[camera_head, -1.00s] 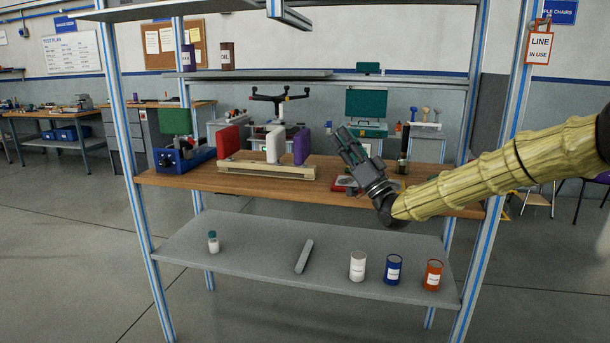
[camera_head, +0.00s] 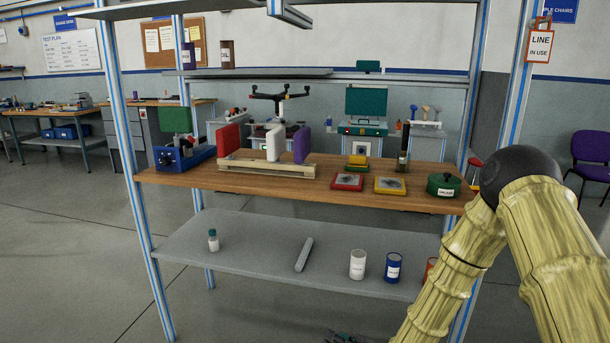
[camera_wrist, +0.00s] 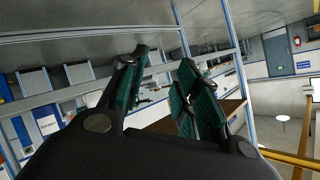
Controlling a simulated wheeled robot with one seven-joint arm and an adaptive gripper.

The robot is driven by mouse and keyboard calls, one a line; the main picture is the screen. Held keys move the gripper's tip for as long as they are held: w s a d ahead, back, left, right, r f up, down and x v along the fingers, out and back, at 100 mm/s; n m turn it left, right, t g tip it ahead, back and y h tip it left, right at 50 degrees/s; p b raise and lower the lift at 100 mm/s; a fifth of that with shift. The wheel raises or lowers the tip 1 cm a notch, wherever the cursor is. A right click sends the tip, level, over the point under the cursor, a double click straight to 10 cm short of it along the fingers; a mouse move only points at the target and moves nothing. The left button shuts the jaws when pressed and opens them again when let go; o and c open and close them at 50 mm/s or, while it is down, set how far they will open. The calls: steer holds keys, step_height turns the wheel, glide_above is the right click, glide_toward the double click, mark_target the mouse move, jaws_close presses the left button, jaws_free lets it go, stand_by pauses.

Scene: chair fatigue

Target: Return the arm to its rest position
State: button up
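My gripper (camera_head: 345,338) shows there only as a sliver at the bottom edge, low in front of the rack. In the wrist view my gripper (camera_wrist: 160,100) has its two dark green fingers spread apart, with nothing between them. The workbench rack stands ahead, with a wooden worktop (camera_head: 225,181) and a grey lower shelf (camera_head: 250,260). The arm covers part of the rack's right side and part of the orange can (camera_head: 429,268).
A purple chair (camera_head: 590,150) is at the far right. The floor at left is open.

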steer(key=s+d+f+g+h, duration=0.1)
steer(key=s+d+f+g, duration=0.2)
steer(key=s+f, duration=0.45)
steer(key=s+d+f+g+h, duration=0.2)
steer(key=s+d+f, duration=0.15)
steer(key=s, duration=0.75)
steer(key=s+d+f+g+h, duration=0.1)
steer(key=s+d+f+g, duration=0.15)
steer(key=s+f, duration=0.55)
steer(key=s+d+r+g+h, duration=0.1)
steer(key=s+d+g, duration=0.1)
steer(key=s, duration=0.6)
steer(key=s+d+g+h, duration=0.1)
steer(key=s+d+g, duration=0.15)
steer(key=s, duration=0.55)
step_height(320, 180, up, 18)
steer(key=t+p, duration=0.1)
steer(key=p, duration=1.6)
steer(key=shift+f+n, duration=0.2)
steer(key=shift+n, duration=0.1)
steer(key=shift+s+d, duration=0.1)
